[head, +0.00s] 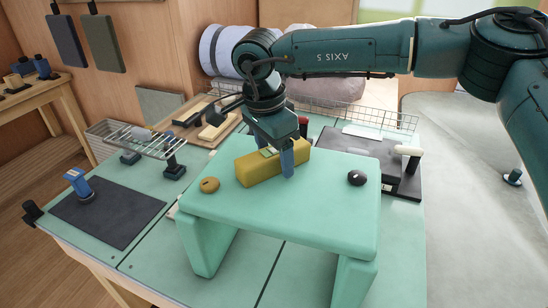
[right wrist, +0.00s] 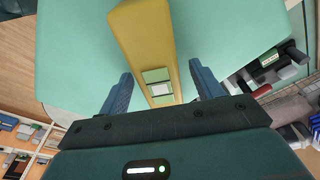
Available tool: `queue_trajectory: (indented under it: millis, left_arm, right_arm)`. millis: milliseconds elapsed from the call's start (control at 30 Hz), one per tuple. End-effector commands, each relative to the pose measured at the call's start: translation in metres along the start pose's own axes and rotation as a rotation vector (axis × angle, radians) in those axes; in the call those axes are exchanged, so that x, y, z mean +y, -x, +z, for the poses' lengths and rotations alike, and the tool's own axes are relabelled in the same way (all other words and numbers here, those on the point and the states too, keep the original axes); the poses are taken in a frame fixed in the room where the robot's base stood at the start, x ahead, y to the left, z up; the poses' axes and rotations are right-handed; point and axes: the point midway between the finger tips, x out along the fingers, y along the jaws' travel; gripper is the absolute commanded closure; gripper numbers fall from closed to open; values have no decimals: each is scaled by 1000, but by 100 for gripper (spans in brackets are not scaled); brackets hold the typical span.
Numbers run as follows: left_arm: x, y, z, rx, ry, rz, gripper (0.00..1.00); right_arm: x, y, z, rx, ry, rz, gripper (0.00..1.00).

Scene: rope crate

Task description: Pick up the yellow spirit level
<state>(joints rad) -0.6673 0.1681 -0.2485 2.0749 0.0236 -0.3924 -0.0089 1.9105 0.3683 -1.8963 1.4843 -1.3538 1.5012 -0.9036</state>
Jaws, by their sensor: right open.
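The yellow spirit level (head: 258,168) lies on top of a raised mint-green stand (head: 290,206). My right gripper (head: 276,160) comes down over its right half from above, with a finger on either side of it. In the right wrist view, the yellow level (right wrist: 145,40) runs between the two blue fingers of the right gripper (right wrist: 167,88), with its pale green vial window near the jaws. Gaps show between the fingers and the level, so the gripper is open. My left gripper is not in view.
A round yellow-brown object (head: 209,185) and a round black object (head: 356,178) sit on the stand beside the level. A wire rack (head: 135,138) and a dark mat (head: 107,212) are at left. A dark board (head: 358,150) lies behind the stand.

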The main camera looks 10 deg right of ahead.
Motion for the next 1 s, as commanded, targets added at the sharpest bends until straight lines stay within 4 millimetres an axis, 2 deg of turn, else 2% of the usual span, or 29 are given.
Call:
queue_trajectory:
  millis: [67, 800, 1000]
  left_arm:
    - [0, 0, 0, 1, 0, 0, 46]
    - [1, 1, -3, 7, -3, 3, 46]
    - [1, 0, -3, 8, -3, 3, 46]
  right_arm:
    - [0, 0, 0, 0, 0, 0, 37]
    - [0, 1, 0, 0, 0, -1, 97]
    - [0, 4, 0, 0, 0, -2, 97]
